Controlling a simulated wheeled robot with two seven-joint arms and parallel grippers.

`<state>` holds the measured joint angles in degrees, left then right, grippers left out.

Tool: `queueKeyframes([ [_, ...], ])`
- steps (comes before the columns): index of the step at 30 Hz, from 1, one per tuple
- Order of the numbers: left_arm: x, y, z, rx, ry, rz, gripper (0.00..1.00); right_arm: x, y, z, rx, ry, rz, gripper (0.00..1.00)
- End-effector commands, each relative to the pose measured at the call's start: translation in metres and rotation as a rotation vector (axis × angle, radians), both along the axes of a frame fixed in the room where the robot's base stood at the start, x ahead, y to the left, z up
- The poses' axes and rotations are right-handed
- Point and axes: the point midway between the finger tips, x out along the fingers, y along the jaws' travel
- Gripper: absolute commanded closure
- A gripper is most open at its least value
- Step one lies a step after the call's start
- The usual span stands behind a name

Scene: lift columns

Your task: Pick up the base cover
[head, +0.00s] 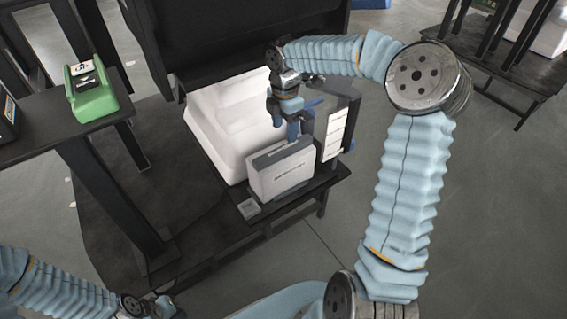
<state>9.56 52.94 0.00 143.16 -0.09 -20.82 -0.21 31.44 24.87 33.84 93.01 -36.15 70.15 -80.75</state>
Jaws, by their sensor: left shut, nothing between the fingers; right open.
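I cannot tell for sure which thing is the base cover. A white and grey box-like part (281,173) with small dark lettering stands upright at the front of a dark table. A large white tub-like piece (208,137) lies behind it. My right gripper (294,122) points down just above and behind the lettered part. It is open, with blue fingers partly hidden by that part, and I see nothing held. My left gripper (150,307) is at the bottom left edge, partly cut off, shut and empty, far from these parts.
A white slatted part (335,132) in a dark frame stands right of the lettered part. A small grey block (248,208) lies at the table's front corner. A green box (96,96) sits on a dark stand at left. Open floor (335,215) lies at front right.

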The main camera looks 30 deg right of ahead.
Motion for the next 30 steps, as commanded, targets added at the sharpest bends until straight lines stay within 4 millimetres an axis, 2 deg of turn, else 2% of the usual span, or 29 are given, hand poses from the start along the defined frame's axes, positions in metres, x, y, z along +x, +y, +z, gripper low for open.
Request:
queueKeyframes([
  [1,0.0,0.001,-0.003,0.001,0.0,0.001,1.0,0.0,0.001,-0.012,0.003,0.003,0.001,0.38],
  [3,0.0,0.001,-0.004,0.002,-0.001,0.002,1.0,0.0,0.0,-0.023,0.002,0.001,0.001,0.38],
  [11,0.001,0.002,-0.007,0.003,-0.001,0.004,1.0,0.002,0.0,-0.042,0.002,0.0,-0.001,0.38],
  [19,0.002,0.004,-0.013,0.005,-0.003,0.007,1.0,0.008,-0.001,-0.083,0.002,0.002,0.0,0.38],
  [26,0.002,0.004,-0.012,0.006,-0.003,0.007,1.0,0.008,-0.001,-0.087,0.002,-0.001,-0.001,0.38],
  [27,0.002,0.004,-0.013,0.006,-0.003,0.007,1.0,0.008,-0.001,-0.087,0.002,-0.001,-0.001,0.4],
  [30,0.002,0.004,-0.013,0.005,-0.003,0.007,1.0,0.008,-0.001,-0.087,0.002,-0.001,-0.001,0.55],
])
